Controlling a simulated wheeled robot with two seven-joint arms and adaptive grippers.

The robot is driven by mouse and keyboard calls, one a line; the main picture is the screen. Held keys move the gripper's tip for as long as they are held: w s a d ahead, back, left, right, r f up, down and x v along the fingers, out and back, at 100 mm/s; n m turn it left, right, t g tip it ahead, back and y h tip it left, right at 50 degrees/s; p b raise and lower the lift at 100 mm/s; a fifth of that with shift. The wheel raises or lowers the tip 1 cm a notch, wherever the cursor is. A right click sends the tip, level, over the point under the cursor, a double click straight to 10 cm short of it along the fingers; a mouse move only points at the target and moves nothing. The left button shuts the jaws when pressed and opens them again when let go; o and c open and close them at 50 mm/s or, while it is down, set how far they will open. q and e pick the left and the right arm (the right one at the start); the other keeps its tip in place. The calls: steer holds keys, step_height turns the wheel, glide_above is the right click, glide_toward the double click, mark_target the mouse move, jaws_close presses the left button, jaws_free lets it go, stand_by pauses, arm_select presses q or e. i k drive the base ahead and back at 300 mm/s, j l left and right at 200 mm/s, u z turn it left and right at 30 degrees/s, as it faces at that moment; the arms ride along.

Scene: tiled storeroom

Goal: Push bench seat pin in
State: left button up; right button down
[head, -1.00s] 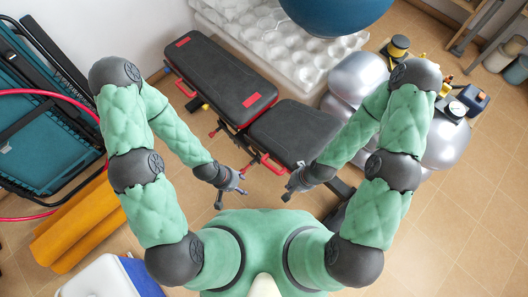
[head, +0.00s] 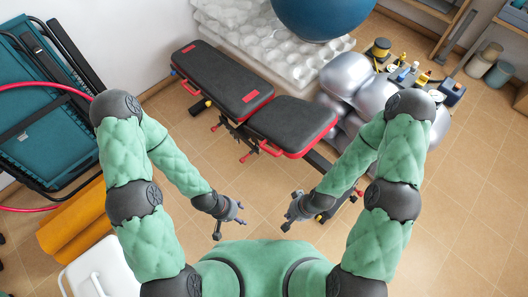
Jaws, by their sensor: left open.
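The weight bench has a black backrest pad (head: 221,78) and a black seat pad (head: 292,127), both edged in red, in the upper middle of the head view. Red handles or knobs (head: 247,157) show below the seat's near edge; I cannot tell which is the seat pin or how deep it sits. My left gripper (head: 229,222) is open and empty over the floor, nearer to me than the bench. My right gripper (head: 290,210) looks open and empty, below the seat in the picture. Neither touches the bench.
Silver balls (head: 347,75) and a shelf with small items (head: 420,75) stand right of the bench. A blue ball (head: 320,12) and white foam block (head: 245,38) lie behind it. A teal folded frame (head: 45,110) and orange roll (head: 78,225) are at left. Tiled floor before the bench is clear.

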mark_target(243, 160)
steer(key=k, duration=1.1)
steer(key=i+j, duration=0.65)
steer(key=i+l, duration=0.7)
steer(key=i, duration=0.2)
steer(key=i+l+u, duration=0.1)
steer(key=u, duration=0.3)
steer(key=i+l+u, duration=0.1)
steer(key=u, duration=0.3)
steer(key=l+u, duration=0.2)
steer(key=u, duration=0.95)
steer(key=i+l, duration=0.05)
